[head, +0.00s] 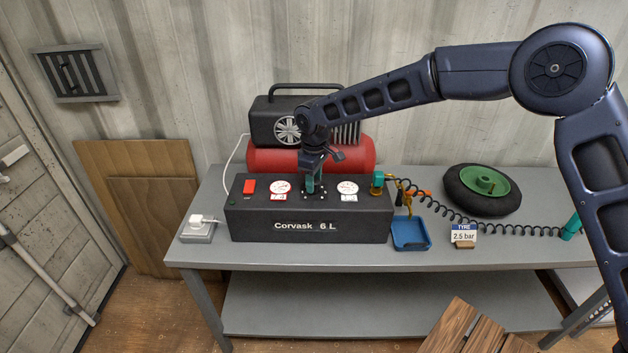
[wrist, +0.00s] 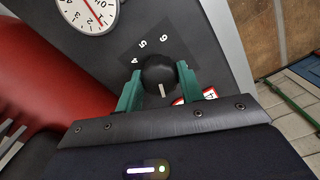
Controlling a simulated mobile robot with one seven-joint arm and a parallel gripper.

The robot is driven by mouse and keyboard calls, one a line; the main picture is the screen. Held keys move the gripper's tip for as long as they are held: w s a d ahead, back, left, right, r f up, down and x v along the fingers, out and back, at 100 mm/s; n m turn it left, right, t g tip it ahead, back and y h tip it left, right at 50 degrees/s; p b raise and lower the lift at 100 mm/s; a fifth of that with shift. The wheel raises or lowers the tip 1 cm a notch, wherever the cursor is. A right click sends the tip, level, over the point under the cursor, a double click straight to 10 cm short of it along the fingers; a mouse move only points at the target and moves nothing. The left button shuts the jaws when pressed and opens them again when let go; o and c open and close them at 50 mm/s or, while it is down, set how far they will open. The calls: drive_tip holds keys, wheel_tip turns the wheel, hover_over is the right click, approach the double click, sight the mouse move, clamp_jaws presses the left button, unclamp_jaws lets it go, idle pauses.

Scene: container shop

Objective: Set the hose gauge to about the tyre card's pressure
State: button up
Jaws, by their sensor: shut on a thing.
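The black box marked Corvask 6 L (head: 305,225) stands on the bench. My gripper (head: 311,184) reaches down onto its top between a left dial (head: 281,188) and a right dial (head: 347,188). In the wrist view its green fingers are shut on a black knob (wrist: 158,72). The knob's white line points down the picture, away from the printed 4, 5 and 6. A dial with a red needle (wrist: 88,14) shows partly there; I cannot read its value. The tyre card (head: 463,235) reads 2.5 bar. A coiled black hose (head: 470,219) runs along the bench.
A red tank (head: 355,157) with a black unit lies behind the box. A red switch (head: 249,187) is on the box's left.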

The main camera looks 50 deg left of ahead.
drive_tip(key=m, duration=0.4)
drive_tip(key=shift+m, duration=2.2)
drive_tip(key=o, duration=1)
drive_tip(key=shift+r, duration=0.1)
wheel_tip(320, 180, up, 11)
drive_tip(key=shift+f, duration=0.2)
